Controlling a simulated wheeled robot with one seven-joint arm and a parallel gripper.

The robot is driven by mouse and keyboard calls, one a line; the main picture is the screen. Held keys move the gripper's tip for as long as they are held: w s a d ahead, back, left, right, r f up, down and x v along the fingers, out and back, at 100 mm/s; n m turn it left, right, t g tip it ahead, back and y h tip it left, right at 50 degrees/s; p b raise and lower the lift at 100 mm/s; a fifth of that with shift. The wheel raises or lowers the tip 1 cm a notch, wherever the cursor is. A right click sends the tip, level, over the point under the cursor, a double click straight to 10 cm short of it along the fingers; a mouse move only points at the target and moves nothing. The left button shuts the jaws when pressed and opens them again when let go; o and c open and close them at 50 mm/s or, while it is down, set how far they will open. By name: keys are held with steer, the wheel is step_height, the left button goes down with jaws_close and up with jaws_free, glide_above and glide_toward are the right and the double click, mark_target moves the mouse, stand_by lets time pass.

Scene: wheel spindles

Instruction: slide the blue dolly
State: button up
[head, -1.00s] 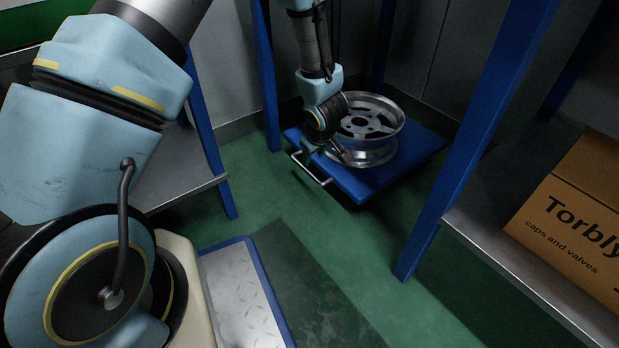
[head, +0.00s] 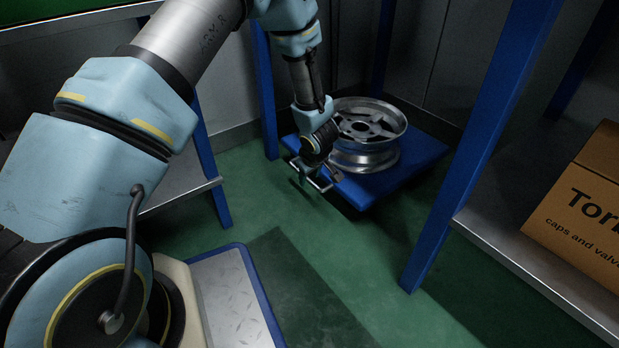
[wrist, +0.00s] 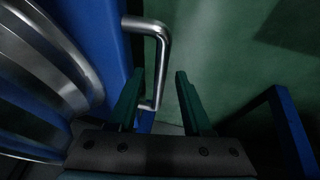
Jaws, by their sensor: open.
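The blue dolly (head: 398,180) stands on the green floor against the back wall, between blue uprights. A silver wheel rim (head: 365,133) lies on it. A silver bar handle (head: 318,184) sticks out from its near left edge. My gripper (head: 312,186) is low at this handle, open. In the wrist view, the dolly's blue edge (wrist: 112,45) and the rim are at left. The handle (wrist: 161,62) runs down toward the space between the two green fingers of my gripper (wrist: 160,95). Its lower end is beside the left finger; I cannot tell if they touch.
A blue upright (head: 470,150) and a grey shelf (head: 540,265) with a cardboard box (head: 590,205) stand at right. Another grey shelf (head: 185,185) with blue legs stands at left. The green floor (head: 335,255) before the dolly is clear.

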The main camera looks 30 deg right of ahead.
jaws_close()
stand_by(1.4)
